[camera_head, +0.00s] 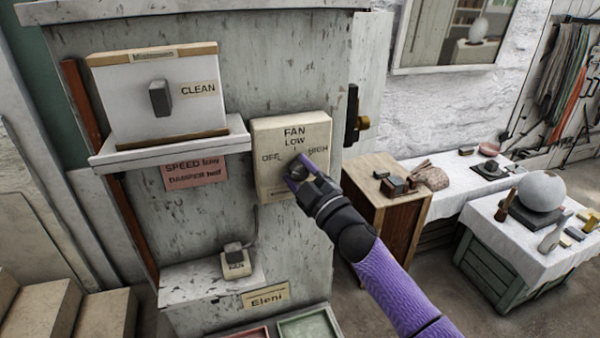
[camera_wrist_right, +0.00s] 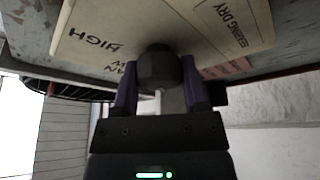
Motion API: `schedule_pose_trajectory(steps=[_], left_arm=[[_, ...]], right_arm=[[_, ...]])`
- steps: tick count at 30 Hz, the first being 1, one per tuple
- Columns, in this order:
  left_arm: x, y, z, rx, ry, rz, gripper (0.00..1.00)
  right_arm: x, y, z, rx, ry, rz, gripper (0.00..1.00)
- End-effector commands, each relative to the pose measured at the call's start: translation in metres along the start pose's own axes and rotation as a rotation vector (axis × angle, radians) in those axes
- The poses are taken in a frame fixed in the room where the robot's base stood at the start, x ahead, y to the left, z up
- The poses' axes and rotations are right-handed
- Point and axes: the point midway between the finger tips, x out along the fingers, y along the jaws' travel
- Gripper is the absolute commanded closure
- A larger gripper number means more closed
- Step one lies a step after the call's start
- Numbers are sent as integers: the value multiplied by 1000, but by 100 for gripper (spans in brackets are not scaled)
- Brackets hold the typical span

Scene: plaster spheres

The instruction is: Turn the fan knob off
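The fan knob (camera_head: 297,171) is a small dark knob on a cream panel (camera_head: 265,136) marked FAN, with OFF at left, LOW at top and HIGH at right. My right gripper (camera_head: 300,170) reaches it from the lower right, with purple fingers on both sides of it. In the right wrist view the dark knob (camera_wrist_right: 159,68) sits between the two fingers (camera_wrist_right: 160,82), which appear to touch its sides. The fingers cover part of the knob, so I cannot tell where it points. My left gripper is not in view.
A white box (camera_head: 125,108) with a dark knob and a CLEAN label sits on a shelf at left. A smaller switch box (camera_head: 235,265) stands on a lower ledge. A wooden cabinet (camera_head: 405,215) and a cloth-covered table (camera_head: 500,235) stand at right.

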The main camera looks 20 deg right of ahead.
Motion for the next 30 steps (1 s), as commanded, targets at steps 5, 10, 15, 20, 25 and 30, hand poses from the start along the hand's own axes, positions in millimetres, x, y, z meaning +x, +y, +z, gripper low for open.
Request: schedule_pose_trajectory(steps=[5,10,15,20,25,30], left_arm=[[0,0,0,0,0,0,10],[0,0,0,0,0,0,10],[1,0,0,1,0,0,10],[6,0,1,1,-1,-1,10],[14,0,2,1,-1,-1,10],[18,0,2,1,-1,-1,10]], right_arm=[[0,-1,0,0,-1,-1,10],[0,0,0,1,0,0,10],[-6,0,1,1,-1,0,10],[-38,-3,2,0,-2,-3,10],[-79,-3,2,0,-1,-4,10],[-98,-2,1,1,-1,-2,10]])
